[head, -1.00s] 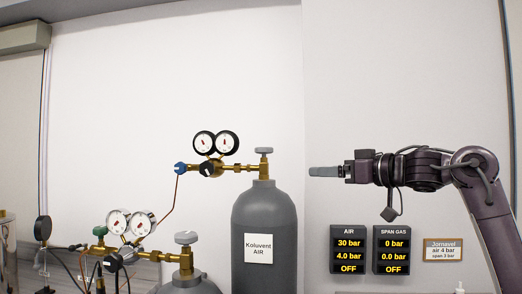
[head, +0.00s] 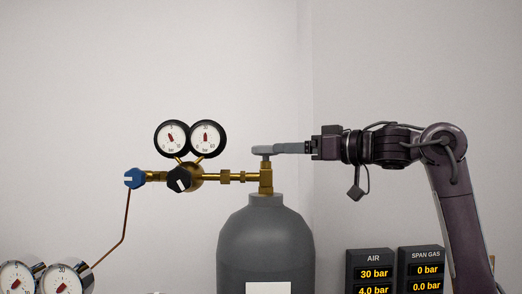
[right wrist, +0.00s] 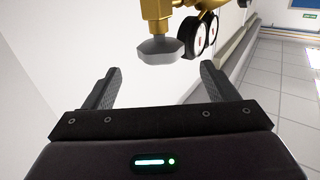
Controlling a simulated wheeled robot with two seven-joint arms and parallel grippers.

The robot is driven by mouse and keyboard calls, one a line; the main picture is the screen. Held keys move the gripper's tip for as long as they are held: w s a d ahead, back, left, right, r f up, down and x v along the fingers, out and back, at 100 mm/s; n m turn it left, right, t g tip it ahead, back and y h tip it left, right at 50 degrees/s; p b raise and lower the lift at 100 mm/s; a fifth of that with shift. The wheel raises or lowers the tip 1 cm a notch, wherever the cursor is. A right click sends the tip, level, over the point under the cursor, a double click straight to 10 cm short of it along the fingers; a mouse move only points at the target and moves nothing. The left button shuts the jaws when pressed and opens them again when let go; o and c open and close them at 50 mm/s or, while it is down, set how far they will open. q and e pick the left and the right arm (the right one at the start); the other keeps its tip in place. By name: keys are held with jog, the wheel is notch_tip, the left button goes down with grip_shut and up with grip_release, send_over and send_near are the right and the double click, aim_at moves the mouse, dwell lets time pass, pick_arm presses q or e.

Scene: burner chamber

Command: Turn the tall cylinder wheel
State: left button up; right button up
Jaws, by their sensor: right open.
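The tall grey cylinder (head: 266,240) stands upright near the middle of the head view. Its grey wheel (head: 261,152) sits on top of a brass valve, partly covered by my fingers. My right gripper (head: 280,148) reaches in level from the right at the wheel's height. In the right wrist view the gripper (right wrist: 161,70) is open. The wheel (right wrist: 160,50) shows between the two fingertips in the picture, with a gap on each side; I see no contact. My left gripper is out of view.
Two dial gauges (head: 190,139) and a black knob (head: 179,180) sit left of the valve. A blue knob (head: 134,178) and copper tube lie further left. Lower gauges (head: 62,279) show at bottom left. Display panels (head: 373,270) hang at right below my arm.

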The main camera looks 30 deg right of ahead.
aim_at(271, 149)
jog(key=p+x, duration=0.2)
jog(key=x, duration=0.4)
jog(key=shift+w+a, duration=0.15)
jog(key=shift+w, duration=0.2)
jog(key=shift+s, duration=0.2)
jog(key=shift+c, duration=3.1)
jog(key=c, duration=0.4)
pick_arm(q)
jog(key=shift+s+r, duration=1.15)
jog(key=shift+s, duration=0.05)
